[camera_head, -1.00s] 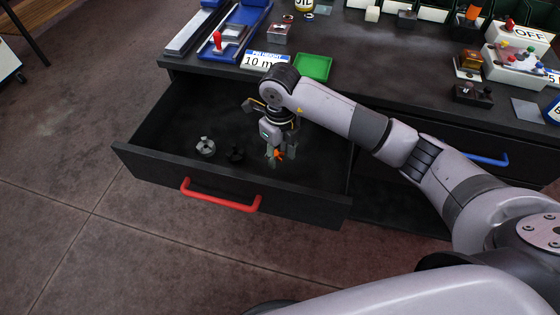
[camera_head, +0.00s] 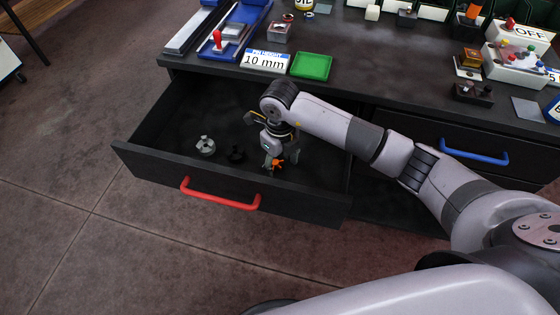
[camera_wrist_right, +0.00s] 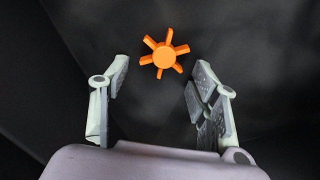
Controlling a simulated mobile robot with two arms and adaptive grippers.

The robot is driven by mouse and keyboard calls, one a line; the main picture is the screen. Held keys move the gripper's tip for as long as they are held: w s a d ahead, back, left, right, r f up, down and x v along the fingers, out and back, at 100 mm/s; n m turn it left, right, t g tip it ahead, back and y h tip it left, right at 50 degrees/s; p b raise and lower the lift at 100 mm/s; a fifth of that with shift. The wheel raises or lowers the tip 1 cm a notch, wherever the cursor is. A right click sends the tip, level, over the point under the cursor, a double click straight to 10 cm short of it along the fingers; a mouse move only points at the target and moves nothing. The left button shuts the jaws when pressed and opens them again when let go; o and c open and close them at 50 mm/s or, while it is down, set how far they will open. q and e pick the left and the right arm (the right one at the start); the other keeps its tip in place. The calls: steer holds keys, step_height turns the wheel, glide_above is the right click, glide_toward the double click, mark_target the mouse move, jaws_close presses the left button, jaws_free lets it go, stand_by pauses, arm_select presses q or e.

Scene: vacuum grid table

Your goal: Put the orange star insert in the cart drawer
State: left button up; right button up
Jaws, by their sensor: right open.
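The orange star insert (camera_head: 278,162) is inside the open cart drawer (camera_head: 300,203) with the red handle, toward its front right. In the right wrist view the star (camera_wrist_right: 164,56) lies between and just beyond the two spread fingertips, with dark space on both sides of it. My right gripper (camera_head: 271,163) points down into the drawer, and in the wrist view its fingers (camera_wrist_right: 162,78) are open and hold nothing. Whether the star rests fully on the drawer floor is hard to tell. My left gripper is not in view.
In the drawer, a grey round part (camera_head: 205,146) and a black part (camera_head: 237,154) lie left of the gripper. A green tray (camera_head: 311,66) and a "10 mm" label block (camera_head: 265,61) stand on the tabletop behind. A blue-handled drawer (camera_head: 474,152) at right is shut.

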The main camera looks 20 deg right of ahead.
mark_target(280, 166)
steer(key=shift+r, duration=0.1)
steer(key=shift+r, duration=0.2)
step_height(280, 166, up, 12)
stand_by(0.4)
steer(key=shift+f, duration=0.1)
